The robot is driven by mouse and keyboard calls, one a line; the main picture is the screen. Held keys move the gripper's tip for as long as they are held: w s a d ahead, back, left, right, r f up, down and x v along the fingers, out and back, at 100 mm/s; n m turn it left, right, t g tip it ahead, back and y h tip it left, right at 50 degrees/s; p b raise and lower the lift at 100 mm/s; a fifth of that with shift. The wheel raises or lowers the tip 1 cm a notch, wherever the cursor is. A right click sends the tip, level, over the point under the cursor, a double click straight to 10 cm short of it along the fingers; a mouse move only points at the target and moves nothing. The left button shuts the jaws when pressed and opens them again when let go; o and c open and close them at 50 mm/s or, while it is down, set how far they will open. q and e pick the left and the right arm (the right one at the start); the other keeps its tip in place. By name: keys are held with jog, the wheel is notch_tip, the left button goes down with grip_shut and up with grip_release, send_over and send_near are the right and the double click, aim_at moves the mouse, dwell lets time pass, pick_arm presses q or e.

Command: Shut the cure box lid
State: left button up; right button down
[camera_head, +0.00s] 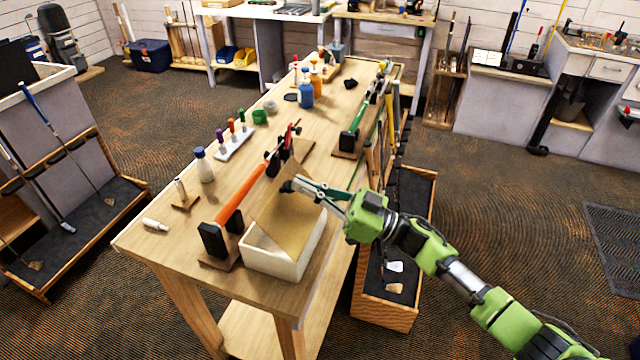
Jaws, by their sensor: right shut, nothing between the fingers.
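The cure box (274,264) is a white, open-topped box near the front right corner of the wooden workbench. Its tan lid (282,207) stands raised at a slant over the back left of the box, so the lid is not flat on the rim. Part of the box's inside shows. My right gripper (290,186) reaches in from the right, just above the lid's upper part. Its fingers are shut with nothing between them. Whether the fingertips touch the lid is hard to tell. My left gripper is out of view.
An orange-shafted club (246,194) lies in a dark stand just left of the box. A wooden club bin (386,312) stands along the bench's right side.

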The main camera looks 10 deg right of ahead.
aim_at(280, 187)
jog(key=shift+w+a+f, duration=0.15)
jog(key=shift+w+a, duration=0.35)
jog(key=shift+a, duration=0.25)
jog(key=w+a+f, duration=0.1)
jog(key=w+a, duration=0.1)
jog(key=a, duration=0.1)
jog(key=shift+f+g+b, duration=0.3)
jog(key=shift+f, duration=0.1)
jog(key=shift+w+a+f, duration=0.1)
jog(key=shift+a+f, duration=0.05)
jog(key=shift+f, duration=0.05)
jog(key=shift+w+a+f+g+h, duration=0.35)
jog(key=shift+a+f+g+h, duration=0.2)
jog(key=shift+h, duration=0.25)
pick_arm(q)
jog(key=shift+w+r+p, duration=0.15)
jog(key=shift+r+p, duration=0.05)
jog(key=shift+p, duration=0.1)
pick_arm(e)
jog(key=shift+w+a+f+t, duration=0.25)
jog(key=shift+a+f, duration=0.15)
jog(key=shift+f, duration=0.35)
